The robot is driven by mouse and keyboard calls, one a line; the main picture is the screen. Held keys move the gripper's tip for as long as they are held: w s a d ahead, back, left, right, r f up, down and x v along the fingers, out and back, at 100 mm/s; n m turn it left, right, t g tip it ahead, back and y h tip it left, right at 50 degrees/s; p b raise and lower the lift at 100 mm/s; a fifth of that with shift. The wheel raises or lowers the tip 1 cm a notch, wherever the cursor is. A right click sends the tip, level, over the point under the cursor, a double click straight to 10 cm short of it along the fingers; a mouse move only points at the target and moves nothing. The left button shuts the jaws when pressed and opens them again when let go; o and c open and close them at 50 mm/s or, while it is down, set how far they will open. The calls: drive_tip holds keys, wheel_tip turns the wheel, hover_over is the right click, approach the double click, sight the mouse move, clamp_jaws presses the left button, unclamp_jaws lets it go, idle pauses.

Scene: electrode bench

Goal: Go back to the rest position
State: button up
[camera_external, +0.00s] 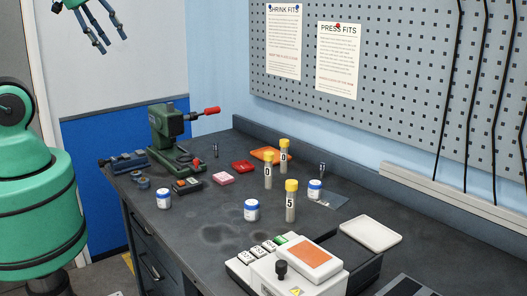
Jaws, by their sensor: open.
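My gripper (96,40) shows at the top left, in front of the white and blue wall panel. Its dark fingers are spread apart and hang down with nothing between them. It is high up and to the left of the bench, well clear of everything on it. The upper part of the gripper and its wrist are cut off by the top edge. The dark bench top (172,212) lies below and to the right of it.
On the bench stand a green press (165,128), several yellow-capped tubes (291,203), white jars (251,209), small coloured blocks (223,178), a white tray (370,231) and a white device with an orange top (309,252). A pegboard (400,70) rises behind. The air around my gripper is free.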

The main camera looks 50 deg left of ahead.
wheel_tip(320, 180, down, 10)
drive_tip(key=b, duration=0.8)
drive_tip(key=shift+r+b, duration=0.25)
drive_tip(key=shift+b, duration=0.05)
